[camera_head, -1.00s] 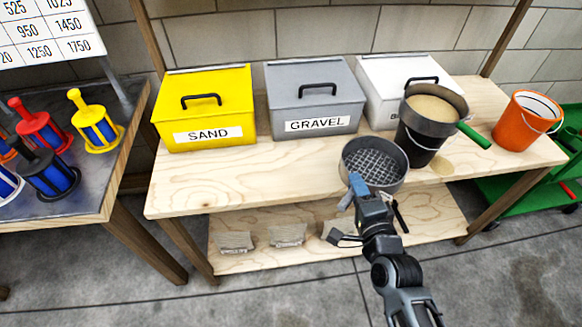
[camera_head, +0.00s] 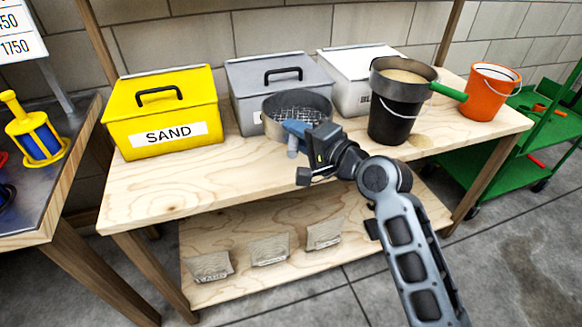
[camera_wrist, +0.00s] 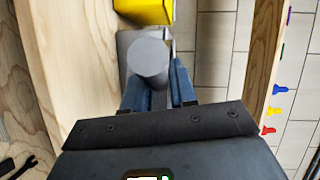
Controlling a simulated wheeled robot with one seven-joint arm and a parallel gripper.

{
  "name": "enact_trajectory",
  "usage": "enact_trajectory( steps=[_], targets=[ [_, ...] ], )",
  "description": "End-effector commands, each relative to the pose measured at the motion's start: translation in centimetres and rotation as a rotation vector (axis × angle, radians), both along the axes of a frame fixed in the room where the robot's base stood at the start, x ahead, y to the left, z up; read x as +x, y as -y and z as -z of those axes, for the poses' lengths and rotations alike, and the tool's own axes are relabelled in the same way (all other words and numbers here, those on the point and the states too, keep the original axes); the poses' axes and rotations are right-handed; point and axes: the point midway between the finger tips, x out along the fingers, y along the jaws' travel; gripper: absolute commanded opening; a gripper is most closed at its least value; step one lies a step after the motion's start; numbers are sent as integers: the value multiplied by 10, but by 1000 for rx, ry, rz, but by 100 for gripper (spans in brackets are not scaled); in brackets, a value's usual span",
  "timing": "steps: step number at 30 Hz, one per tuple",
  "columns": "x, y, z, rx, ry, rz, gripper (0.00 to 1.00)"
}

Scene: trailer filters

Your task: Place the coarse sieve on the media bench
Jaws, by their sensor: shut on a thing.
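The coarse sieve (camera_head: 297,106) is a round grey pan with a wide wire mesh. It is over the pale wooden media bench (camera_head: 190,185), in front of the grey GRAVEL bin. I cannot tell whether it touches the bench top. My gripper (camera_head: 297,136) is at the sieve's near side, shut on it, and hides part of the near rim. In the wrist view, a round grey end (camera_wrist: 150,56) sits between the blue fingers (camera_wrist: 158,80); the mesh is not visible there.
A yellow SAND bin (camera_head: 160,112), the GRAVEL bin (camera_head: 250,80) and a white bin (camera_head: 345,65) line the back. A black bucket (camera_head: 394,122) bears a green-handled sieve (camera_head: 400,75) of sand. An orange bucket (camera_head: 488,92) stands right. The bench's front left is clear.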

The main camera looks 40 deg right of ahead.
Motion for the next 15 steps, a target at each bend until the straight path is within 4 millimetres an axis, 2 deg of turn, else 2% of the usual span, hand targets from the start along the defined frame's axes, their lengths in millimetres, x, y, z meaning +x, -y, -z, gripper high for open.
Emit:
enact_trajectory(
  steps=[5, 15],
  targets=[
    [8, -21, 11, 0, -1, -9, 0],
    [37, -83, 52, -1, 0, -6, 0]
  ],
)
